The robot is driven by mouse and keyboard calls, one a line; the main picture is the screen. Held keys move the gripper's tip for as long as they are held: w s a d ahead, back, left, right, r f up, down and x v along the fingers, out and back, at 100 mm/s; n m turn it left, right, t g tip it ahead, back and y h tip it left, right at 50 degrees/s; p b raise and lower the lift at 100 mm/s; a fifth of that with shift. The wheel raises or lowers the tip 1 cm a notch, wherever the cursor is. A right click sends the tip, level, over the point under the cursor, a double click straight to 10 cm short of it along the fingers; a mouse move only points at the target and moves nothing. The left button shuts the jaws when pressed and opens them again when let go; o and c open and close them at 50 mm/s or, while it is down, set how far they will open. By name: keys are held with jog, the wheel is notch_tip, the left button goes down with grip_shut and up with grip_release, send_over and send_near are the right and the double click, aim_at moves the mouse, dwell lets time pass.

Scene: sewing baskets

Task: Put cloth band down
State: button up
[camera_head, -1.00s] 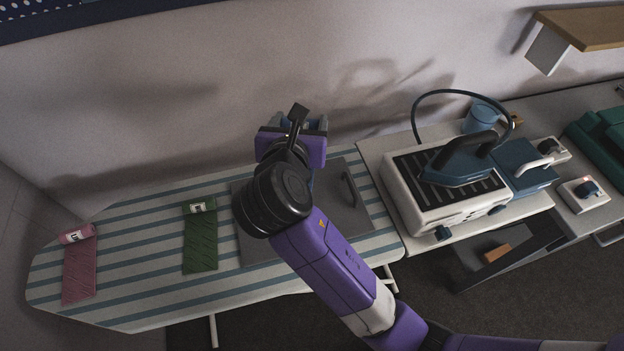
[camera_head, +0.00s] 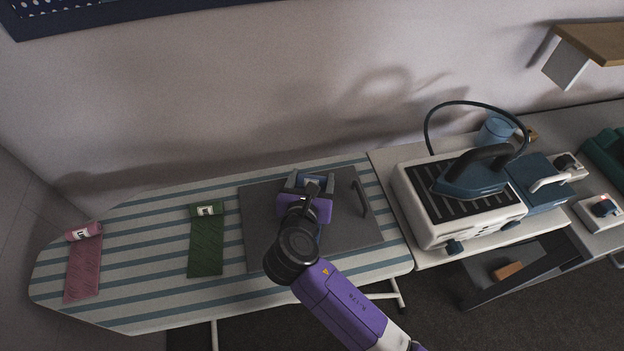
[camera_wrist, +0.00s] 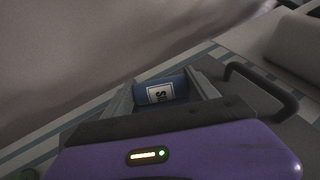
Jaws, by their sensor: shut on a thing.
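My gripper (camera_head: 309,181) is over the grey plate on the ironing board. It is shut on a blue rolled cloth band (camera_wrist: 163,91), which lies between the two fingers. The band carries a white label with dark lettering in the wrist view. In the head view my gripper and wrist hide most of the band. Whether the band touches the plate, I cannot tell. The grey plate (camera_head: 262,217) has a dark handle at its right side.
The striped ironing board (camera_head: 140,225) also holds a partly unrolled green band (camera_head: 206,245) and a partly unrolled pink band (camera_head: 84,270) to the left. A steam iron (camera_head: 470,175) on its white station (camera_head: 432,218) stands to the right. Striped cover is bare between the bands.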

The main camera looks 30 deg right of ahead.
jog(key=shift+f, duration=0.3)
jog(key=o, duration=1.3)
jog(key=shift+r, duration=0.25)
jog(key=v, duration=1.2)
jog(key=shift+f, duration=0.1)
